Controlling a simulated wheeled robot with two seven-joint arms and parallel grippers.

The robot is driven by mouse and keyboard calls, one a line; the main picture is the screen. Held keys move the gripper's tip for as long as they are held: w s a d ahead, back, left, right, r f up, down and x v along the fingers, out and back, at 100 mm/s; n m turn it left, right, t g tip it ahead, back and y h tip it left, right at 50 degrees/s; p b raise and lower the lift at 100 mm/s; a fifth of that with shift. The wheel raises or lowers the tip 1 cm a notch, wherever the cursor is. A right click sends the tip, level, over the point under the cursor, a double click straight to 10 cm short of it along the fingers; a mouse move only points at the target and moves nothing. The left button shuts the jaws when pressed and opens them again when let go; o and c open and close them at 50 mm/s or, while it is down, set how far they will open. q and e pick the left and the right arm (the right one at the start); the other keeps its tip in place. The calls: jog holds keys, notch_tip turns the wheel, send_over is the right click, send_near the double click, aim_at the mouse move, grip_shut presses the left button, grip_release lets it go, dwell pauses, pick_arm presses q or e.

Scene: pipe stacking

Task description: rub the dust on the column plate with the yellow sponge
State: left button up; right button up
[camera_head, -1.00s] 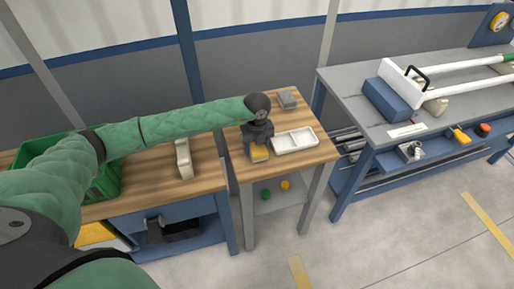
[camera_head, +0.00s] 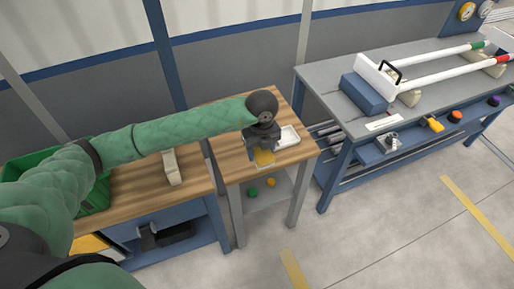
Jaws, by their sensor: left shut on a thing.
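My left gripper (camera_head: 263,149) is over the small wooden table, pointing down and shut on the yellow sponge (camera_head: 264,158). The sponge is low over the front part of the tabletop; I cannot tell whether it touches the wood. My left arm reaches in from the left above the wooden bench. I cannot make out the column plate for certain, and no dust can be told at this size. My right gripper is not in view.
A white tray (camera_head: 288,136) lies just right of the gripper, partly covered by it. A beige upright piece (camera_head: 172,167) and a green crate (camera_head: 97,195) are on the left bench. The grey workbench (camera_head: 335,84) at right holds a blue block (camera_head: 364,92) and white pipes (camera_head: 440,74).

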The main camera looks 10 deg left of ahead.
pick_arm(q)
jog(key=o, duration=0.4)
jog(key=c, duration=0.3)
